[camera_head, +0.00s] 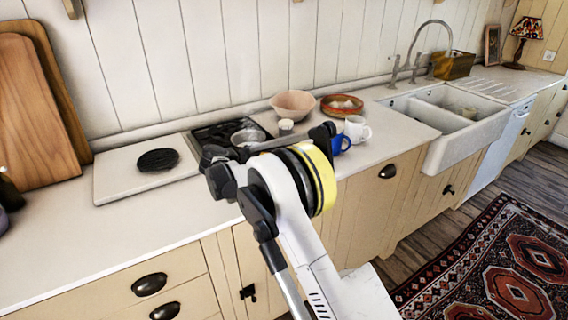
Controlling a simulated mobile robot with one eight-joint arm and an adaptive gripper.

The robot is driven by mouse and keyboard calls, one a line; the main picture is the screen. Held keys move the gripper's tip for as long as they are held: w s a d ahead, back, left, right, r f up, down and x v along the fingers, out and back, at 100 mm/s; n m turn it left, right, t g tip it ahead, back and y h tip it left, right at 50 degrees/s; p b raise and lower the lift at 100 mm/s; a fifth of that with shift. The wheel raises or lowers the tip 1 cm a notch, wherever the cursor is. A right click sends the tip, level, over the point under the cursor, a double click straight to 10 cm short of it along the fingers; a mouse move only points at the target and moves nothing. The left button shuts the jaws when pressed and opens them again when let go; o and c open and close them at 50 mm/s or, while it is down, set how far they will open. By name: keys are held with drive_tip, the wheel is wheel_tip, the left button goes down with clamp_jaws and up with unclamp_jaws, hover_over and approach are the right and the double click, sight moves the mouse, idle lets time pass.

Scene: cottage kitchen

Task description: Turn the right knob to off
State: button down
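A black gas hob (209,137) is set in the pale worktop, left of the middle in the head view. A metal pan (247,137) sits on it. The hob's near and right parts are hidden behind my arm, and I can make out no knob, neither the right one nor how it is turned. My gripper (212,156) is dark and seems to be at the hob's near edge. Its fingers are too small and too covered to show whether they are open or whether they touch anything.
Left of the hob a pale board (125,178) bears a black disc (158,160). A pink bowl (293,104), a terracotta dish (342,106), a white mug (357,129) and a blue mug (340,144) stand to the right. The worktop (100,230) at front left is clear.

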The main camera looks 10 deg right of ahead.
drive_tip(key=shift+f, duration=0.2)
idle(0.3)
drive_tip(key=c, duration=1.1)
unclamp_jaws()
drive_tip(key=shift+r, duration=0.1)
